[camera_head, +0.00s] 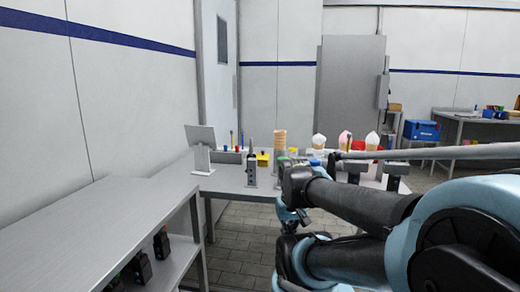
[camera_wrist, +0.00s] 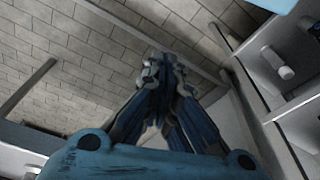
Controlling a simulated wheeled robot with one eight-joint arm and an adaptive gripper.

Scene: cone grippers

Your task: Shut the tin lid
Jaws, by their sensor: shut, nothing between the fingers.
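I cannot make out a tin or its lid for certain in either view. My gripper (camera_wrist: 163,68) points away from the wrist camera. Its dark blue fingers come together at the tips, and nothing shows between them. Beyond them is a tiled floor. In the head view my arm reaches in from the right and covers part of the table.
A grey table (camera_head: 232,181) holds a tilted panel (camera_head: 201,136), a yellow box (camera_head: 263,158), a stack of cones (camera_head: 279,139) and several filled cones (camera_head: 372,141). A metal bench (camera_head: 85,215) stands at the left. A blue bin (camera_head: 421,130) sits at the far right.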

